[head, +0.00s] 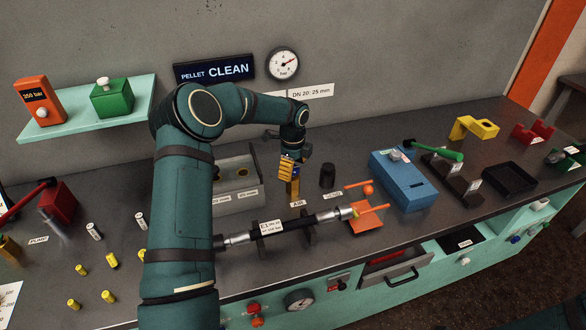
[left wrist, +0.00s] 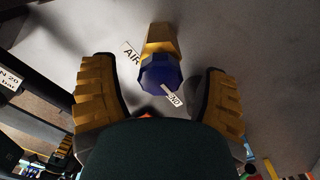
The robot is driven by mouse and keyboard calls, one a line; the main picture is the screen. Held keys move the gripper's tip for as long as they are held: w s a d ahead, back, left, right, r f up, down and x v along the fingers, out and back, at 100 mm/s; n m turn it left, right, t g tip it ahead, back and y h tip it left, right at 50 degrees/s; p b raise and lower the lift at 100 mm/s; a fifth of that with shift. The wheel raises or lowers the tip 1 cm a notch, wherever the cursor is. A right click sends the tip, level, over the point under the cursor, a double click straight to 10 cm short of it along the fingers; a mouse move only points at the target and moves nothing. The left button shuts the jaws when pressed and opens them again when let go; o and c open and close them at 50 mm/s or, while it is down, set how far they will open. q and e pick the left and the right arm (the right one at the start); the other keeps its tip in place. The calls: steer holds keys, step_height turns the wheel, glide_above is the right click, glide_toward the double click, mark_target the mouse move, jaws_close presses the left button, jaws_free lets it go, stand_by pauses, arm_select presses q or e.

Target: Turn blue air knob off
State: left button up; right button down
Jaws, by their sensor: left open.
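The blue air knob (left wrist: 160,76) has a white tag reading ON and sits on a brass post (left wrist: 159,40) beside a label reading AIR. In the head view the brass post (head: 293,188) stands on the bench, and the knob is hidden by my gripper. My left gripper (head: 288,166) points down over the post. In the left wrist view its two yellow ribbed fingers (left wrist: 157,72) are open, one on each side of the knob, with gaps between. My right gripper is not in view.
A black hose with metal ends (head: 270,228) lies on stands in front of the post. A dark cylinder (head: 327,175) stands close to its right, and a grey box (head: 240,200) to its left. A blue box (head: 402,185) stands farther right.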

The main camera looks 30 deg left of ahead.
arm_select(q)
steer(key=c, duration=1.2)
steer(key=shift+n, duration=0.3)
steer(key=n, duration=0.3)
steer(key=shift+n, duration=0.3)
steer(key=n, duration=0.5)
steer(key=shift+b, duration=0.3)
steer(key=n, duration=0.4)
steer(key=shift+n, duration=2.4)
